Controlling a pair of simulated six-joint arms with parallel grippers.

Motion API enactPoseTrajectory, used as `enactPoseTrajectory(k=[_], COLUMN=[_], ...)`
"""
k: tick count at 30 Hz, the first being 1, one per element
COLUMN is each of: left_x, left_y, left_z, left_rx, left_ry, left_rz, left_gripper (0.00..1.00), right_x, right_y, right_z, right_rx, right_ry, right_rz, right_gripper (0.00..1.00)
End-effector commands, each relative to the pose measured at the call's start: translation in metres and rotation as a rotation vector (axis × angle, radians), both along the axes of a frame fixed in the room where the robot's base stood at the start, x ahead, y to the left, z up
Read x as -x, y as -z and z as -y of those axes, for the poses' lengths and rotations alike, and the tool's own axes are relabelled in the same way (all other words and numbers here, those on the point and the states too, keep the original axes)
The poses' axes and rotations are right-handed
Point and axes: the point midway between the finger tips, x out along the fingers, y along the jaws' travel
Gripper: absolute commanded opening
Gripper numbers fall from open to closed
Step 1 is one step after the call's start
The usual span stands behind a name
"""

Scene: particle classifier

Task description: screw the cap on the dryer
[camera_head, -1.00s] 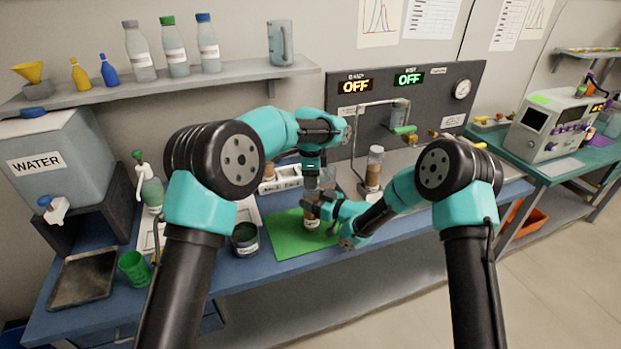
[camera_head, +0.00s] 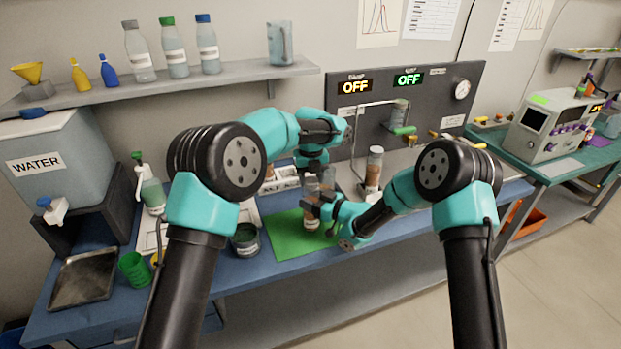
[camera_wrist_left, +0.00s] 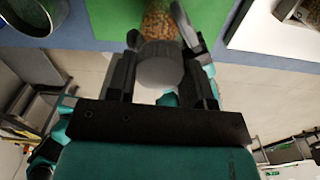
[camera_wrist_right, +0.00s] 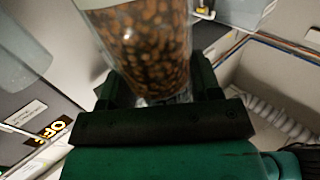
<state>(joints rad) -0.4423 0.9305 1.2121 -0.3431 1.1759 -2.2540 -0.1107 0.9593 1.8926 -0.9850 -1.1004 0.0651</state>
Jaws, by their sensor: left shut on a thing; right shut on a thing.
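The dryer (camera_head: 311,223) is a clear tube of brown beads, standing upright over the green mat (camera_head: 284,240). My right gripper (camera_head: 314,209) is shut on its body. In the right wrist view the bead-filled tube (camera_wrist_right: 150,45) sits between the fingers. My left gripper (camera_head: 318,183) points down from above at the dryer's top. In the left wrist view it is shut on a round grey cap (camera_wrist_left: 160,70), with the bead-filled tube right beyond it. The cap is in line with the tube's end; I cannot tell how far it is threaded.
A second bead-filled column (camera_head: 374,168) stands behind, near the panel. A dark open jar (camera_head: 245,240) is left of the mat. A white tray (camera_head: 286,182) lies behind the dryer. A green cup (camera_head: 134,268) stands at the left.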

Motion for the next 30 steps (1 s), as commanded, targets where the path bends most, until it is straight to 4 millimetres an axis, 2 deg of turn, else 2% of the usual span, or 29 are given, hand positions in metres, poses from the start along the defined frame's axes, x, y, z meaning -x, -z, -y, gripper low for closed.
enactPoseTrajectory(k=[15, 20, 28, 29, 30], left_x=[0.0001, 0.0003, 0.0003, 0.0003, 0.0003], left_y=[-0.0003, -0.0003, -0.0002, -0.0002, -0.0002], left_z=[0.0024, 0.0027, 0.0026, 0.0026, 0.0026], left_rx=[0.0, 0.0, 0.0, 0.0, 0.0], left_ry=[0.656, 0.744, 0.749, 0.749, 0.749], left_rz=[0.001, 0.001, 0.001, 0.001, 0.001], left_gripper=[0.26, 0.26, 0.26, 0.48, 0.52], right_x=[-0.0001, 0.0, 0.0, 0.0, 0.0], right_y=[0.0004, 0.0004, 0.0004, 0.0004, 0.0004], right_z=[0.0002, 0.0001, 0.0001, 0.0001, 0.0001], right_rx=[0.0, 0.0, 0.0, 0.0, 0.0], right_ry=[0.001, 0.001, 0.001, 0.001, 0.0], right_rz=[-0.001, -0.001, -0.001, -0.001, -0.001], right_gripper=[0.0, 0.0, 0.0, 0.0, 0.0])
